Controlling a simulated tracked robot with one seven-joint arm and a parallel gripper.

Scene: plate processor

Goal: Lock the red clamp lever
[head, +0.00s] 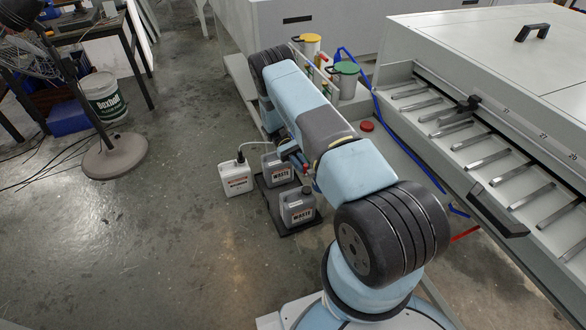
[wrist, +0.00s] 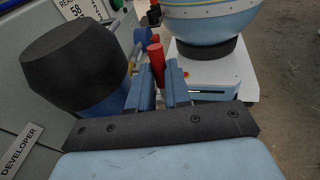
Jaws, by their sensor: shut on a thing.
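The red clamp lever (wrist: 157,62) shows in the wrist view as a short upright red grip. My gripper (wrist: 160,80) has its blue fingers on either side of it and is shut on it. The lever's lower end and the clamp are hidden behind the fingers and the dark gripper body. In the head view my arm covers much of the area around the gripper, and I cannot make out the held lever clearly there.
A black-capped blue cylinder (wrist: 75,65) stands close left of my gripper. Waste containers (head: 298,207) stand on the floor below my arm. The plate processor (head: 480,60) is at right.

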